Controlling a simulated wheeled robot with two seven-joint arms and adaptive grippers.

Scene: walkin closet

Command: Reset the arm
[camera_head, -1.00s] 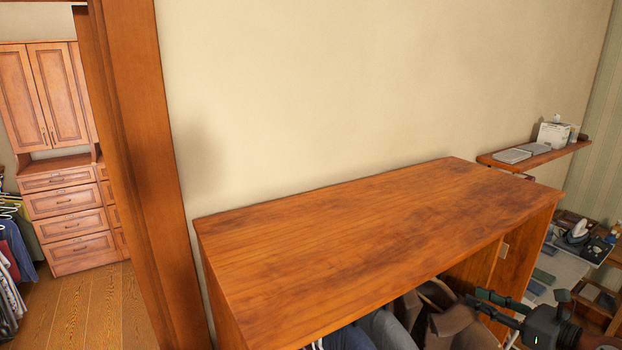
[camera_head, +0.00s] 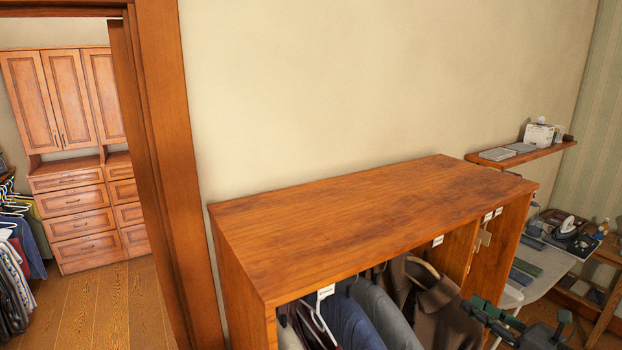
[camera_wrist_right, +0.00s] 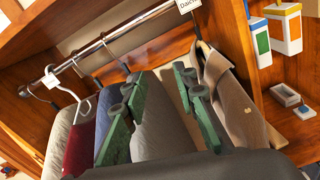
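My right gripper (camera_head: 490,312) shows at the lower right of the head view, in front of the open side of a wooden wardrobe (camera_head: 370,215). In the right wrist view its two green fingers (camera_wrist_right: 156,82) are spread apart with nothing held between them. Hanging clothes lie beyond the fingers; contact with them cannot be told. My left gripper is not in view.
A brown jacket (camera_head: 445,315) and blue clothes (camera_head: 345,318) hang in the wardrobe from a metal rail (camera_wrist_right: 110,38). A wall shelf (camera_head: 520,155) and a white table (camera_head: 545,275) stand right. A door frame (camera_head: 165,170) is left. The wardrobe top is bare.

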